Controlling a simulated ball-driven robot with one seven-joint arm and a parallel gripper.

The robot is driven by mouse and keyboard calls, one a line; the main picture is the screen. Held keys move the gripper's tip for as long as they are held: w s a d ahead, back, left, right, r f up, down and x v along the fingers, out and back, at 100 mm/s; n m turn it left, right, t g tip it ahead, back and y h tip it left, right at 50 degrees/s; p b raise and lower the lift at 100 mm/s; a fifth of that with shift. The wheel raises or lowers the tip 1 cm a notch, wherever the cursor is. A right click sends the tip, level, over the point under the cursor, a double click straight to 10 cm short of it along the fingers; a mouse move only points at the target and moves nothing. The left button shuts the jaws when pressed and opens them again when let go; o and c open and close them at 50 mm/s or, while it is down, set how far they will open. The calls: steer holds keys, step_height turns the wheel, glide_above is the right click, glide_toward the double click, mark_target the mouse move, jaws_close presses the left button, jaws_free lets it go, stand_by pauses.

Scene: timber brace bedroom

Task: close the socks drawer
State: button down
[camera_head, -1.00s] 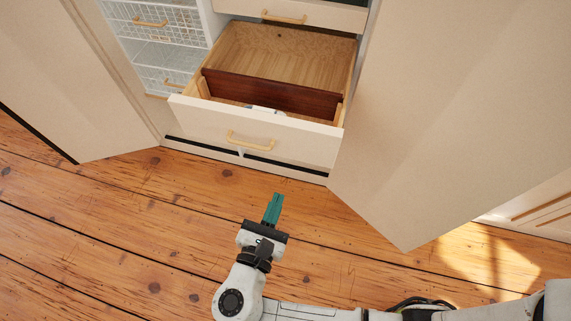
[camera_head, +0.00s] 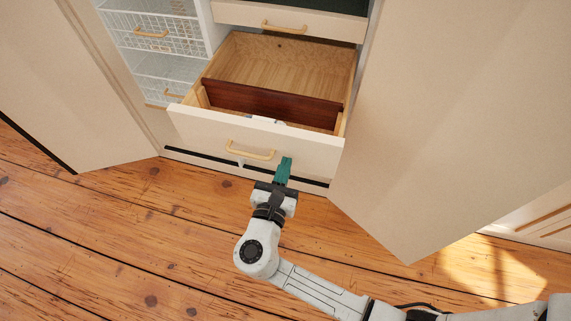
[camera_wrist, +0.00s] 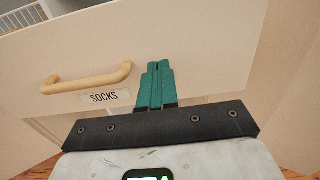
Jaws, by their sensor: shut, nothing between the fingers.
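The socks drawer (camera_head: 205,125) is pulled out from the wardrobe, with a dark red-brown divider (camera_head: 275,102) across its inside. Its front faces me and carries a pale wooden handle (camera_head: 250,152). In the wrist view the drawer front (camera_wrist: 205,65) fills much of the picture, and a label (camera_wrist: 104,98) reading SOCKS sits under the handle (camera_wrist: 88,80). My gripper (camera_head: 284,163) has teal fingers, shut and empty. The fingertips (camera_wrist: 155,68) are at the drawer front, right of the handle. I cannot tell whether they touch it.
A drawer (camera_head: 290,22) above looks shut. White wire baskets (camera_head: 160,35) are at the left. Open wardrobe doors stand on the left (camera_head: 70,80) and right (camera_head: 440,120) of the drawer. The wooden floor (camera_head: 130,235) in front is clear.

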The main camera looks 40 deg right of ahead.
mark_target(303, 112)
steer(key=shift+w+d, duration=0.25)
steer(key=shift+d, duration=0.15)
steer(key=b+x, duration=0.3)
steer(key=x, duration=1.1)
steer(key=b+x, duration=0.4)
steer(key=x, duration=1.1)
steer(key=shift+w+d+f, duration=0.2)
steer(key=shift+d, duration=0.05)
steer(key=shift+w+d+b, duration=0.35)
steer(key=shift+d+b, duration=0.1)
steer(key=shift+w+d+r, duration=0.1)
steer(key=shift+w+r, duration=0.05)
steer(key=shift+d+r, duration=0.1)
steer(key=shift+r, duration=0.05)
steer(key=shift+s, duration=0.25)
steer(key=p+v, duration=0.3)
steer(key=v, duration=1.1)
steer(key=shift+w, duration=0.1)
